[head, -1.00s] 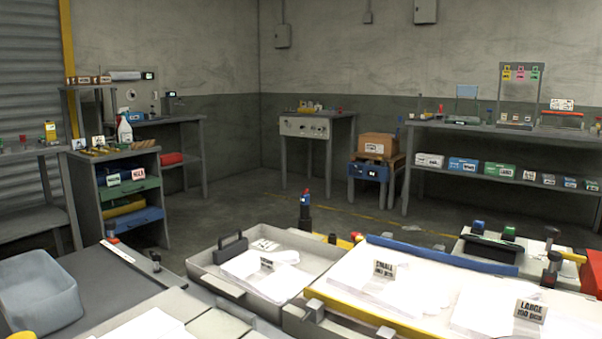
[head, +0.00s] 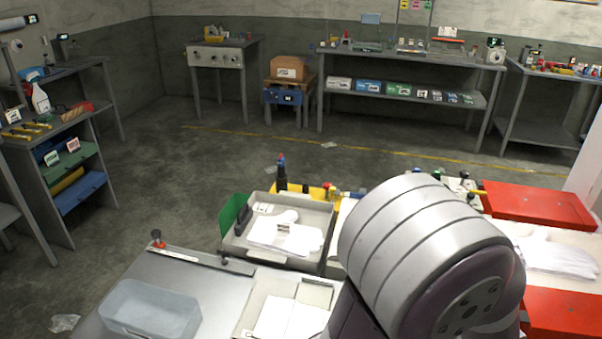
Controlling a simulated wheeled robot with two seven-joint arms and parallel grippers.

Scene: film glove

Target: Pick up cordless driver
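I cannot make out a cordless driver for certain in the head view. Several small tools and coloured items (head: 565,68) lie on the far right bench, too small to tell apart. Neither of my grippers is in view. A large grey link of my own arm fills the lower right and hides part of the work surface behind it.
A near table holds a translucent bin (head: 150,308) and a grey tray of white gloves (head: 240,245). A long bench (head: 400,60), a carton (head: 290,68) and a left shelf unit (head: 35,205) surround open floor (head: 190,190).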

